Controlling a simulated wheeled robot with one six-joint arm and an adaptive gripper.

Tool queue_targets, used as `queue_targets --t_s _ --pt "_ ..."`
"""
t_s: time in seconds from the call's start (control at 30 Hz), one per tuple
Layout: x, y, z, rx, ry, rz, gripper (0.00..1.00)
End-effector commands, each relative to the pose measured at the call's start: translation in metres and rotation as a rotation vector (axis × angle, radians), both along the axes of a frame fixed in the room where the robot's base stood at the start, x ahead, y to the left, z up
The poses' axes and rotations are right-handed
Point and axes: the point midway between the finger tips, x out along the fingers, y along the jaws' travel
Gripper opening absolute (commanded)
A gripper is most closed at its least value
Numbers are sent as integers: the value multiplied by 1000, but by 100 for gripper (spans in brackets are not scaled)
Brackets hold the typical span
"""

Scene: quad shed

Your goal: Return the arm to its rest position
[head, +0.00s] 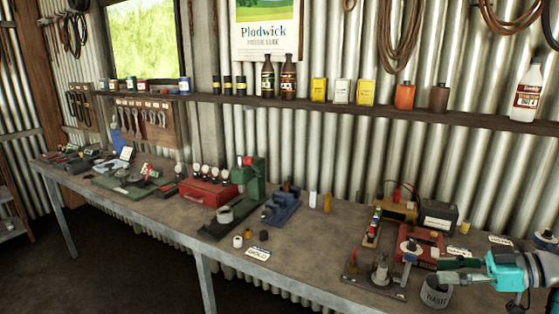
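My arm comes in at the lower right edge of the head view, with teal and grey links. My gripper (446,264) seems to be the dark end pointing left from the teal part, low over the bench by the grey cup marked WASTE (436,291). Its fingers are too small and dark to tell whether they are open or shut, or whether anything is between them. I cannot tell whether it touches the cup.
The long grey workbench (330,240) is crowded. A dark plate with posts (376,278), a red box (425,246) and a black battery-like box (438,217) stand near the arm. A green press (249,183) stands mid-bench. A shelf (330,103) holds bottles and tins.

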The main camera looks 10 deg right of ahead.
Motion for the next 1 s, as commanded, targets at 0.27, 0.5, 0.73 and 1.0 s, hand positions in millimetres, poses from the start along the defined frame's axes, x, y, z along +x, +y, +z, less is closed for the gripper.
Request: queue_targets --t_s 0.27,0.5,0.73,1.0 --pt "12 22 -38 67 42 -86 36" --pt "21 53 -93 150 102 -216 36" --pt "16 96 -173 235 186 -414 36" --pt "-21 140 -255 276 257 -638 36"
